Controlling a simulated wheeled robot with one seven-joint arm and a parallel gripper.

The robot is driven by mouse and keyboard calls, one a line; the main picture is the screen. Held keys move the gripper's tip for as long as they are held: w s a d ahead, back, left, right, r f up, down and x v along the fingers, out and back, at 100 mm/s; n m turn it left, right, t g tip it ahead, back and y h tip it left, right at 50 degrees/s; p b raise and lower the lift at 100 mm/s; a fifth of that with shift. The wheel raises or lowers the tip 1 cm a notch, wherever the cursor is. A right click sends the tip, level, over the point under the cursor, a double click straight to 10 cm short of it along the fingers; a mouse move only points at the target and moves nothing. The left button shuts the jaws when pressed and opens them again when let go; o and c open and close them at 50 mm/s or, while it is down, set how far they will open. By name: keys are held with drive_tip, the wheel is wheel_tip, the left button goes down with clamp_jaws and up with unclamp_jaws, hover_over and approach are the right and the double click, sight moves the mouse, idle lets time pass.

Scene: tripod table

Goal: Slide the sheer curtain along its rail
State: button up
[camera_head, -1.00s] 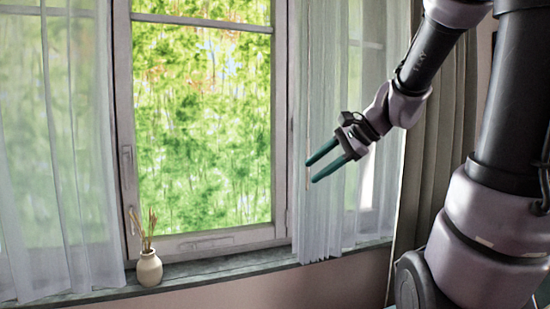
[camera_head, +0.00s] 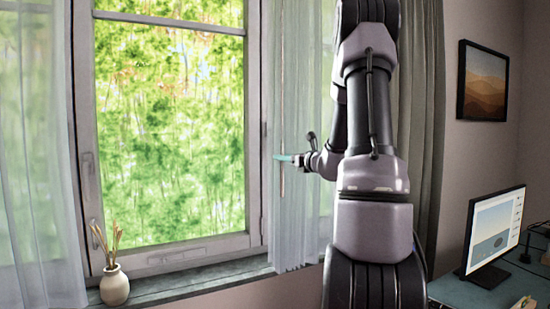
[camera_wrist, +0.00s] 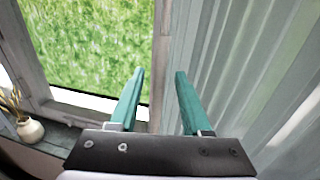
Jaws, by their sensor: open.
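A white sheer curtain panel (camera_head: 295,80) hangs in folds at the right side of the window. It fills the right side of the wrist view (camera_wrist: 230,60). My gripper (camera_head: 278,157) is at the panel's left part, fingers pointing left in the head view. A thin rod (camera_head: 282,180) hangs there close to the fingers. In the wrist view, my two teal fingers (camera_wrist: 159,73) are apart, with window frame and curtain edge behind the gap. Contact with rod or cloth cannot be told. Another sheer panel (camera_head: 30,150) hangs at the left. The rail is out of view.
A small vase with dried stems (camera_head: 115,287) stands on the sill (camera_head: 180,283). A thick grey curtain (camera_head: 420,110) hangs at the right. A desk (camera_head: 465,295) with a monitor (camera_head: 495,232) is at lower right.

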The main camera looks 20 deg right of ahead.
drive_tip(key=x, duration=0.5)
clamp_jaws()
idle(1.4)
